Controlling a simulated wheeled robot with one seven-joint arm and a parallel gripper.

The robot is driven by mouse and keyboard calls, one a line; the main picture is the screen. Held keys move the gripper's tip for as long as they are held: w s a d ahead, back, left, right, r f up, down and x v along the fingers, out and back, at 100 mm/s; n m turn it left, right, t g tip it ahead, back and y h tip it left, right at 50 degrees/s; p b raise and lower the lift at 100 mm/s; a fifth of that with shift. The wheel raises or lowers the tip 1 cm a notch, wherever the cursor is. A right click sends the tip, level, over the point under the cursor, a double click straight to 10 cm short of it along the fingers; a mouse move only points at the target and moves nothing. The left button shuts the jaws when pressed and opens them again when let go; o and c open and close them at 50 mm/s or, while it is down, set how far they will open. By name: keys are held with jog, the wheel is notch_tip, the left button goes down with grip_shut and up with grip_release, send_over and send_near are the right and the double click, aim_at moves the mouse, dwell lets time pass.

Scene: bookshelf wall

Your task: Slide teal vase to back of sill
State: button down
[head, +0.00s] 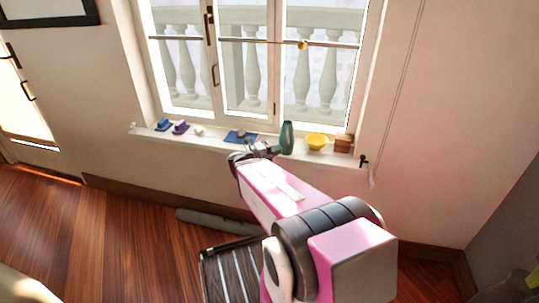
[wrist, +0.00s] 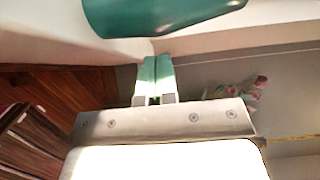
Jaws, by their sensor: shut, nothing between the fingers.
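The teal vase (head: 287,137) stands on the window sill (head: 215,143), right of the middle, and looks upright in the head view. In the wrist view the vase (wrist: 160,14) crosses the top of the picture, cut off by the edge. My gripper (head: 266,149) is at the sill beside the vase, on its left; the arm partly hides the fingers. In the wrist view my gripper (wrist: 154,62) is shut and empty. Its fingertips point at the vase with a small gap in the picture; I cannot tell whether they touch. The vase's base is hard to see.
Right of the vase are a yellow bowl (head: 317,141) and a brown block (head: 343,143). To the left are a blue mat (head: 240,137) with a dark object, a small white item (head: 198,130), a purple item (head: 180,127) and a blue item (head: 163,124). The window (head: 247,60) rises behind.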

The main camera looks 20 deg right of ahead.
aim_at(284, 144)
jog(key=shift+w+d, duration=0.4)
jog(key=shift+w, duration=0.25)
jog(key=shift+w+d, duration=0.35)
jog(key=shift+w, duration=0.25)
jog(key=w+d, duration=0.1)
jog(key=w, duration=0.1)
jog(key=w+d, duration=0.1)
jog(key=w, duration=0.1)
jog(key=w+d, duration=0.2)
jog(key=shift+s, duration=0.15)
